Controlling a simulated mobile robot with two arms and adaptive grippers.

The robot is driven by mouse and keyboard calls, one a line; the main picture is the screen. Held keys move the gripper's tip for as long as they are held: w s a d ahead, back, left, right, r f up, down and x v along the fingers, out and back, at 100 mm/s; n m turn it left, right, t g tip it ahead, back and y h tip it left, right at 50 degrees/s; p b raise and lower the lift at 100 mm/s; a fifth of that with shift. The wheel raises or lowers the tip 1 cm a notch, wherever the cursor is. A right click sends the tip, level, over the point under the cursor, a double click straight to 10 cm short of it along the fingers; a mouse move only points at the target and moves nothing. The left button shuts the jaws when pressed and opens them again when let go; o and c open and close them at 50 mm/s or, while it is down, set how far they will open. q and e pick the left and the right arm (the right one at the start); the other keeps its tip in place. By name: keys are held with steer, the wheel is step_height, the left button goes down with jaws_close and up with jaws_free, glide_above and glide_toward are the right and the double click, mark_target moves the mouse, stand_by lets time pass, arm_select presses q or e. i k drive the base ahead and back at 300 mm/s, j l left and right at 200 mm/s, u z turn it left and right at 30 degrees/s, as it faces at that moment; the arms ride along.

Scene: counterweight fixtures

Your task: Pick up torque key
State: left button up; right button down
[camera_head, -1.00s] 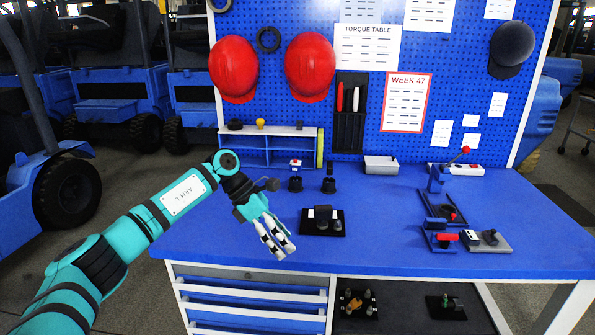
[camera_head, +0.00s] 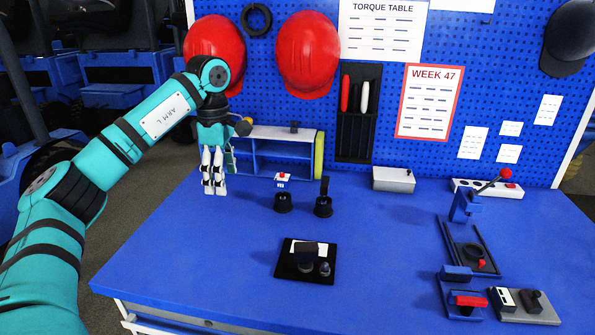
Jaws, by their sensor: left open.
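My left gripper (camera_head: 214,190) points down at the left side of the blue workbench (camera_head: 375,235), in front of the left end of the small shelf. It is open, with nothing between its white fingers. I cannot tell for certain which thing is the torque key. Two black round holders (camera_head: 283,203) stand on the bench right of the gripper. A small white block with a red top (camera_head: 283,180) shows at the left holder. A dark upright piece (camera_head: 325,187) shows at the right one. My right gripper is not in view.
A blue shelf (camera_head: 270,149) stands at the back. A black plate (camera_head: 291,272) with dark parts sits mid-bench. A blue fixture with a red-knobbed lever (camera_head: 464,207) and a grey plate (camera_head: 524,312) are at the right. A grey box (camera_head: 393,178) is at the back.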

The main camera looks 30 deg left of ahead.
mark_target(284, 183)
steer(key=i, duration=0.9)
